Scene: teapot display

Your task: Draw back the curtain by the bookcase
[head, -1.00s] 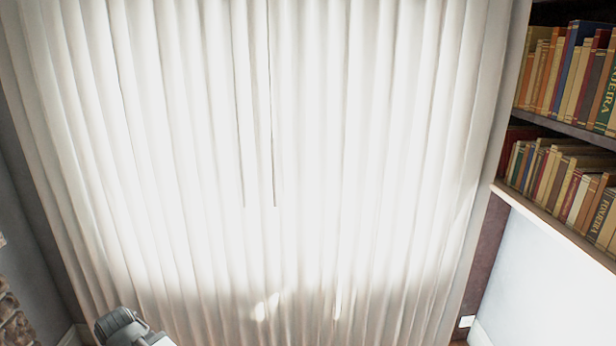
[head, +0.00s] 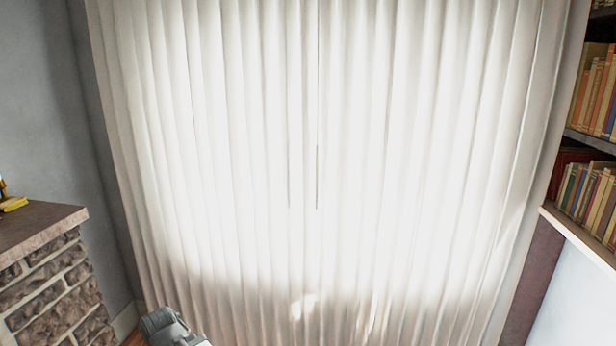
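A white pleated curtain (head: 400,150) fills most of the head view, hanging closed across a window with light glowing through it. Two thin dark vertical lines, perhaps pull rods, hang near its middle. The bookcase (head: 575,134) stands at the right edge, beside the curtain's right side. A grey part of my arm shows at the bottom left, in front of the curtain's lower left. My gripper's fingers cannot be made out.
A stone structure (head: 62,290) with a dark top ledge (head: 40,228) stands at the left, with a small yellow object (head: 13,203) on it. A grey wall (head: 45,100) lies behind it. Little floor shows.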

